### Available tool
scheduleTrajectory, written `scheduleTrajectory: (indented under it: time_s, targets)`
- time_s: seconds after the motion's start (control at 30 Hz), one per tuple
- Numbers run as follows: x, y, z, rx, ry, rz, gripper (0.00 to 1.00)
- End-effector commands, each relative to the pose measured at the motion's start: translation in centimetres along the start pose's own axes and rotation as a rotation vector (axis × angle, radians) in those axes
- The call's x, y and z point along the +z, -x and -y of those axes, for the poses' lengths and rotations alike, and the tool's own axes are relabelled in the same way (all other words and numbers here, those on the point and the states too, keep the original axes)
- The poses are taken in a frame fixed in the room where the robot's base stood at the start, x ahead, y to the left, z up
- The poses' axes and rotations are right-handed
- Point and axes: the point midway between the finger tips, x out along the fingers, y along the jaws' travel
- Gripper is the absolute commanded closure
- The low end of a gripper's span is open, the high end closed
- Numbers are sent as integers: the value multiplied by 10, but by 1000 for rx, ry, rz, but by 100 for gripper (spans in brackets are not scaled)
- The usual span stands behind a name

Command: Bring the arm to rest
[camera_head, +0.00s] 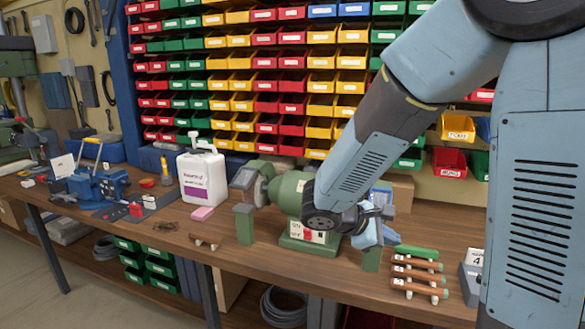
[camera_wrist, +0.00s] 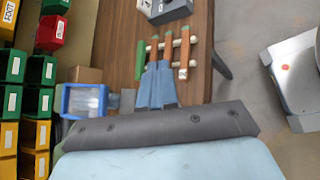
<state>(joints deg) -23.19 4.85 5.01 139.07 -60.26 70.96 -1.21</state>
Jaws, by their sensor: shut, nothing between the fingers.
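My arm reaches in from the upper right in the head view and bends down over the workbench (camera_head: 255,262). My gripper (camera_head: 389,238) is small and partly hidden by the arm there, in front of the green bench grinder. In the wrist view my gripper (camera_wrist: 157,68) shows as pale blue fingers close together, with nothing held. The fingers point towards a rack of wooden-handled tools (camera_wrist: 185,50), overlapping its near part in the picture. Whether they touch cannot be told. The rack (camera_head: 415,275) also shows in the head view, to the lower right of my gripper.
The green grinder (camera_head: 293,195) stands close behind my arm. A white jug (camera_head: 203,180), a blue vise (camera_head: 100,187) and a grey box (camera_head: 471,276) stand on the bench. Coloured bins (camera_head: 240,80) cover the wall behind.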

Motion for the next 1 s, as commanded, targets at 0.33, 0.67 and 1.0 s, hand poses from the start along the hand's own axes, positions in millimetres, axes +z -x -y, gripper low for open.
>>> scheduleTrajectory:
  time_s: [0.33,0.67,1.0]
  targets:
    - [69,8,31,-286,-404,-162,100]
    - [111,34,55,-503,-794,-367,100]
    - [146,73,65,-659,-1182,-619,100]
